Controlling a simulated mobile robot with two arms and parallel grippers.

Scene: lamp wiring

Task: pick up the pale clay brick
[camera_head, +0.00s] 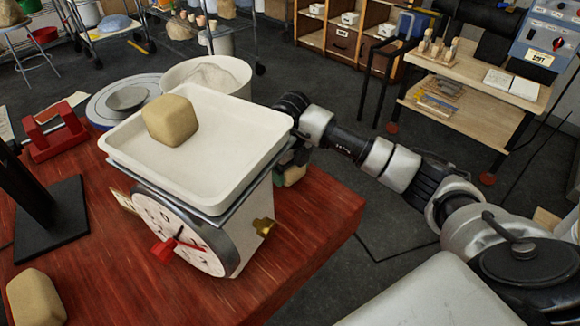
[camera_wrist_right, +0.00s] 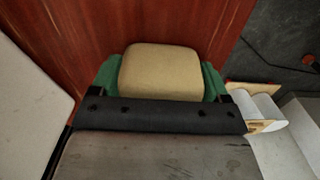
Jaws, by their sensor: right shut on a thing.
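My right arm reaches in from the right, and its gripper is mostly hidden behind the kitchen scale in the head view. The right wrist view shows that gripper (camera_wrist_right: 160,80) shut on a tan clay brick (camera_wrist_right: 160,70), with a green finger on each side. A small part of this held brick (camera_head: 294,174) shows beside the scale. A similar tan brick (camera_head: 170,120) rests in the scale's white pan (camera_head: 228,150). Another pale tan brick (camera_head: 36,298) lies at the table's lower left corner. My left gripper is not in view.
The scale (camera_head: 185,235) with its dial stands on the red wooden table (camera_head: 300,235). A white bucket (camera_head: 232,75), a grey bowl on a blue-rimmed disc (camera_head: 126,98), a red clamp-like object (camera_head: 54,137) and a black stand (camera_head: 50,225) surround it. The table's right front corner is clear.

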